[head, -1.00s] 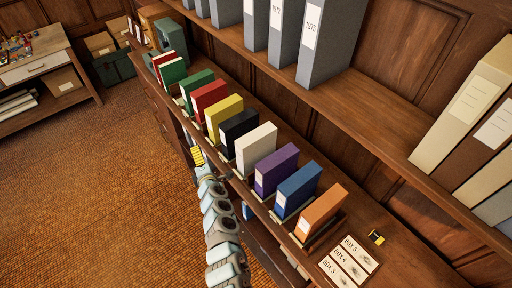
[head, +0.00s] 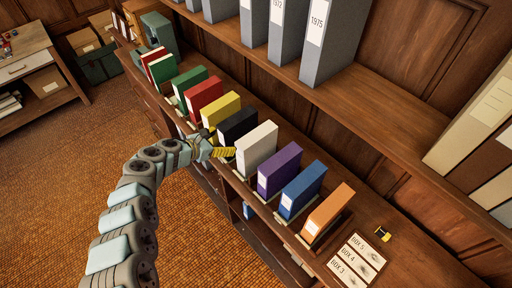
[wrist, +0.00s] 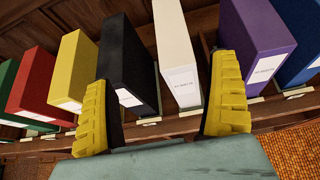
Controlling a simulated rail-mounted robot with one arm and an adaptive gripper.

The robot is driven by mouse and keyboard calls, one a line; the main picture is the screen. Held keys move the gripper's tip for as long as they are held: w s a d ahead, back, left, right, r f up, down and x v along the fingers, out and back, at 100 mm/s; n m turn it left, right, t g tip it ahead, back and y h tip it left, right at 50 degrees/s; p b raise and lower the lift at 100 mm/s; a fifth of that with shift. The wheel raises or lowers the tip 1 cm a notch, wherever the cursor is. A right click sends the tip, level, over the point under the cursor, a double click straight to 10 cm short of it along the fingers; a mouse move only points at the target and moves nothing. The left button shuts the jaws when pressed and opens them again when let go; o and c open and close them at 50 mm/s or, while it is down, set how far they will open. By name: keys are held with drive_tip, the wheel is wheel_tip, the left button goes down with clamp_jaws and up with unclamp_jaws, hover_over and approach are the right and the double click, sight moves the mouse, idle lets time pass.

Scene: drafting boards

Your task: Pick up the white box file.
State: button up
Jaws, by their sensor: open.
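The white box file (head: 258,148) stands upright in a row of coloured files on the wooden shelf, between a black and a purple one. In the wrist view the white box file (wrist: 175,55) shows its narrow labelled spine. My gripper (head: 224,152) is just in front of the row, near the black and white files. In the wrist view my gripper (wrist: 166,105) has its two yellow fingers wide apart and nothing between them; the white spine lies beyond, in the gap. The left finger overlaps the black file's lower part in the picture; I cannot tell whether it touches.
The black file (head: 237,126) and purple file (head: 279,168) flank the white one closely. Blue (head: 302,189) and orange files (head: 327,212) stand to the right. An upper shelf with grey binders (head: 335,40) overhangs behind. A label card (head: 357,260) lies at right.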

drive_tip(key=b, duration=0.1)
approach(253, 137)
drive_tip(key=shift+g, duration=0.3)
drive_tip(key=shift+w+x, duration=0.25)
drive_tip(key=shift+x, duration=2.3)
drive_tip(key=shift+b+x, duration=0.5)
drive_tip(key=shift+x, duration=0.3)
drive_tip(key=shift+w, duration=0.2)
drive_tip(key=shift+b+x, duration=1.2)
drive_tip(key=shift+x, duration=0.5)
drive_tip(key=shift+w+d+f+b, duration=0.25)
drive_tip(key=shift+w+d+b, duration=0.15)
drive_tip(key=shift+d+b, duration=0.3)
drive_tip(key=c, duration=1.3)
